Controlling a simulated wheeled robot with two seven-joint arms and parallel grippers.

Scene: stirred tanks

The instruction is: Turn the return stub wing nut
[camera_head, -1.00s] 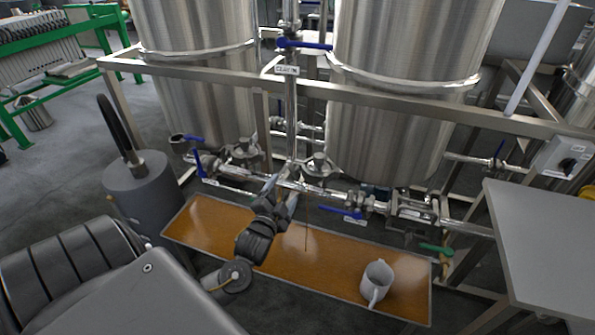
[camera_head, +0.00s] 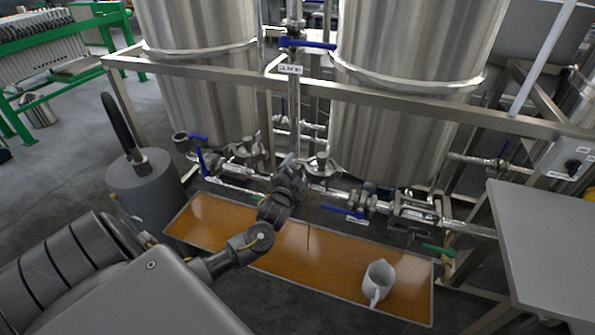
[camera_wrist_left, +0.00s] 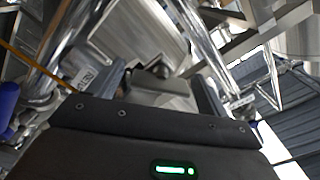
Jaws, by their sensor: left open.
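My left gripper (camera_head: 291,165) reaches over the tray to the pipework between the two tanks. In the left wrist view its fingers (camera_wrist_left: 160,78) stand apart, one on each side of a small grey metal part (camera_wrist_left: 157,71). This part may be the return stub wing nut, but its shape is too unclear to be sure. I cannot tell whether the fingers touch it. In the head view my gripper and wrist cover that spot, so the wing nut cannot be picked out there. My right gripper is not in view.
Two steel tanks (camera_head: 405,110) stand behind a frame rail (camera_head: 400,101). Blue-handled valves (camera_head: 342,211) sit on the pipes. A grey cylinder (camera_head: 148,190) is at left, a grey table (camera_head: 548,235) at right.

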